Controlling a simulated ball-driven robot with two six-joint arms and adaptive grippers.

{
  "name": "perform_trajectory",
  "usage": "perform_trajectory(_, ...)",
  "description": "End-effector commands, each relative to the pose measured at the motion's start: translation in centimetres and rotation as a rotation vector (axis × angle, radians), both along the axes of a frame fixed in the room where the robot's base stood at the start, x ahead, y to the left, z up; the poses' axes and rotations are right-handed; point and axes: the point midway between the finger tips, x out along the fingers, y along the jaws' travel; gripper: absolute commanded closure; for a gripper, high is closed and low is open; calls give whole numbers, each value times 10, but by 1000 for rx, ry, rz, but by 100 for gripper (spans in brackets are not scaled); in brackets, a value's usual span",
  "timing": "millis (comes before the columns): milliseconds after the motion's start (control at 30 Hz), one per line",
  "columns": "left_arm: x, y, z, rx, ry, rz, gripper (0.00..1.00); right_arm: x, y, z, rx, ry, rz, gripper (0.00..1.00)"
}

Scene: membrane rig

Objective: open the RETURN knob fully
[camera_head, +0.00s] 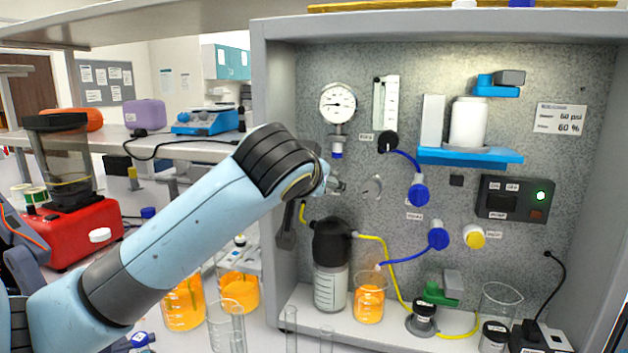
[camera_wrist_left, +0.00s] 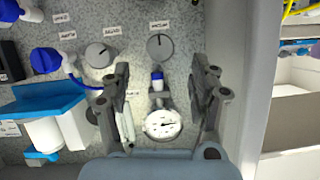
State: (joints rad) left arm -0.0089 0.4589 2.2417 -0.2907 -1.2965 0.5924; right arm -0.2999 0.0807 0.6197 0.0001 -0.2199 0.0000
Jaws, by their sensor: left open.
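Two grey round knobs sit on the speckled panel. One knob (camera_wrist_left: 160,47) is in the wrist view, with a dark pointer line running up and down on its face. The other knob (camera_wrist_left: 98,55) is left of it there and also shows in the head view (camera_head: 372,187). Each has a small label, too small to read surely, so I cannot tell which is RETURN.
A pressure gauge (camera_head: 338,103) hangs above the gripper, with a blue fitting (camera_wrist_left: 157,82) beneath it. The cabinet's left wall (camera_head: 272,90) is close beside the gripper. Blue valves (camera_head: 419,194), a dark-capped bottle (camera_head: 331,280) and an orange beaker (camera_head: 369,298) are to the right and below.

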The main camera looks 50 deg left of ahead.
Motion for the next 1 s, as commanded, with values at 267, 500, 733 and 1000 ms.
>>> perform_trajectory(267,-23,-14,11,0,1,1,39,0,1,0,1,0,0,60)
perform_trajectory(500,-24,-15,11,0,0,1,39,0,1,0,1,0,0,60)
perform_trajectory(733,-24,-15,11,0,0,1,39,0,1,0,1,0,0,60)
perform_trajectory(1000,-24,-15,11,0,0,1,39,3,4,0,4,-4,-1,60)
